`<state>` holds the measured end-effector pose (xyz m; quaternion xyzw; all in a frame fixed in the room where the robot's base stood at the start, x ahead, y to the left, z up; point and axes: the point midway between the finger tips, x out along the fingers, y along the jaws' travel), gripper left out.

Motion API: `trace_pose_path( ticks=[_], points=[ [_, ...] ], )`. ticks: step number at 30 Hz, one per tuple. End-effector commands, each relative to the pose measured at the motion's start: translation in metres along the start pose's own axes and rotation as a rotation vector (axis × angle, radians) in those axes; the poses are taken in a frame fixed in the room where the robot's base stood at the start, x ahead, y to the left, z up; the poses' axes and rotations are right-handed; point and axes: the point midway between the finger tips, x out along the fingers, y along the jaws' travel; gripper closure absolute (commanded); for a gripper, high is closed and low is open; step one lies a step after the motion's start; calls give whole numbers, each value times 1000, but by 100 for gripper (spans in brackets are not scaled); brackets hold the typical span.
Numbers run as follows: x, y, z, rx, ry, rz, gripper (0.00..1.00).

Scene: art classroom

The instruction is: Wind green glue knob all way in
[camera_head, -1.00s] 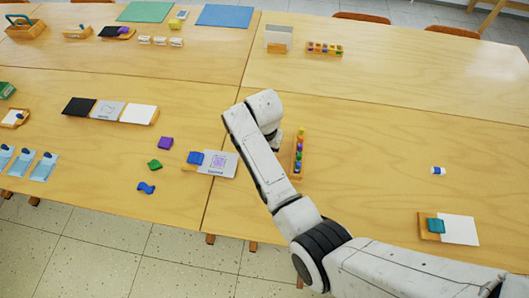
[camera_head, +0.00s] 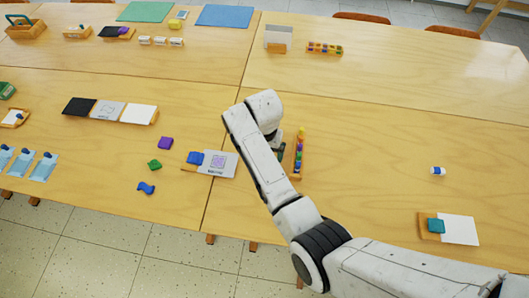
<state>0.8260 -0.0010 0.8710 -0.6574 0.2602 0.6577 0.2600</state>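A narrow wooden rack (camera_head: 296,176) stands on the table just right of my forearm's upper end. It holds a row of small coloured pieces, among them yellow, green, purple and blue ones. A green piece (camera_head: 300,146) sits near its far end; I cannot tell whether it is the glue knob. My gripper (camera_head: 281,148) is mostly hidden behind my own wrist. Only a small dark part shows, close to the rack's left side. I cannot see its fingertips, or whether it touches anything.
A small white cylinder with a blue band (camera_head: 438,171) lies on the right. A wooden block with a teal piece and white card (camera_head: 458,229) is near the front right. A grey card with a blue piece (camera_head: 219,164) lies left of my arm. The table between rack and cylinder is clear.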

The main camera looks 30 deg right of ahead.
Motion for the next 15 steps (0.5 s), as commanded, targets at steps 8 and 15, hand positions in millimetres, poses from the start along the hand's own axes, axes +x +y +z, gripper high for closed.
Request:
trace_pose_path(
  ticks=[8,15],
  points=[
    [0,0,0,0,0,0,4],
    [0,0,0,22,0,0,4]
  ],
)
